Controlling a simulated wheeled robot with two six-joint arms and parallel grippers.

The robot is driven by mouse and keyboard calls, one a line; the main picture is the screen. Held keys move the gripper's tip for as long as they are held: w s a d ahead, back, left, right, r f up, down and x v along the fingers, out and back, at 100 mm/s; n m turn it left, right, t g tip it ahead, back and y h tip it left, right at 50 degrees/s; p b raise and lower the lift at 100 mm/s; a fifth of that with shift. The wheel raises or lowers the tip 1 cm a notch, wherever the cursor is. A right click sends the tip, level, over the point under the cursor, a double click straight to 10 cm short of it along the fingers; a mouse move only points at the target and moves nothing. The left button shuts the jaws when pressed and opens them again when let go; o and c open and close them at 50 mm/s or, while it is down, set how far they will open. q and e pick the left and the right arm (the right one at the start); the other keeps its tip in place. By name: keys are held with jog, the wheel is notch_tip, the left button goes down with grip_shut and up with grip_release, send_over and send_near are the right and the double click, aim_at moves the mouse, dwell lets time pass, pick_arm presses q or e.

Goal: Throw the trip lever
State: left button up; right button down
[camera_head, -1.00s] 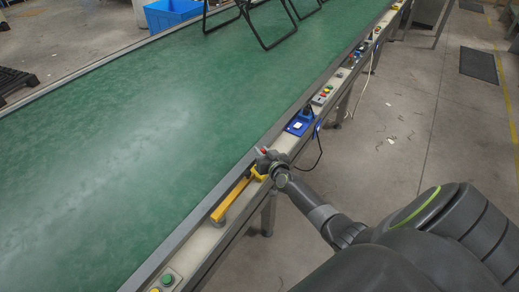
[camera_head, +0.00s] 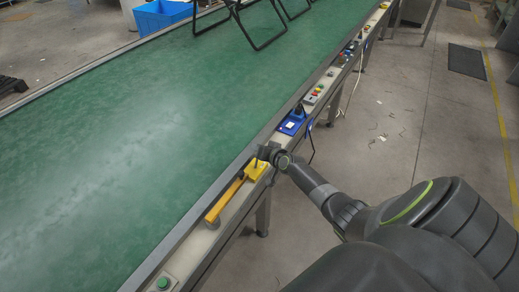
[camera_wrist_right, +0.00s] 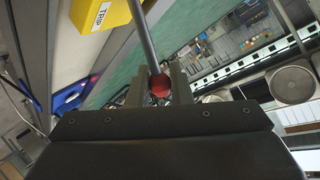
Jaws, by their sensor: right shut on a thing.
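The trip lever's yellow housing (camera_head: 256,170) sits on the rail along the conveyor's near side. In the right wrist view the housing (camera_wrist_right: 100,12) carries a "TRIP" label, and a grey rod (camera_wrist_right: 143,38) runs from it to a red knob (camera_wrist_right: 160,85). My right gripper (camera_head: 266,153) is at the lever, just above and to the right of the housing. In the wrist view its two fingers (camera_wrist_right: 158,90) are on either side of the red knob, shut on the lever. The knob is hidden in the head view. My left gripper is not in view.
A yellow bar (camera_head: 224,201) lies along the rail before the housing. A blue switch box (camera_head: 292,124) with a cable and a button box (camera_head: 313,94) stand farther along. A green button (camera_head: 163,283) is near. Black folding frames (camera_head: 262,30) rest on the green belt (camera_head: 110,130).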

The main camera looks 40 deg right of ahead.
jog(key=c, duration=1.3)
grip_release()
jog(key=shift+d, duration=0.1)
jog(key=shift+c, duration=0.2)
jog(key=shift+s, duration=0.1)
jog(key=shift+s+r+p, duration=0.2)
jog(key=shift+s+p, duration=0.05)
jog(key=shift+p, duration=0.1)
jog(key=p+v, duration=0.7)
jog(key=v, duration=0.9)
jog(key=shift+s, duration=0.3)
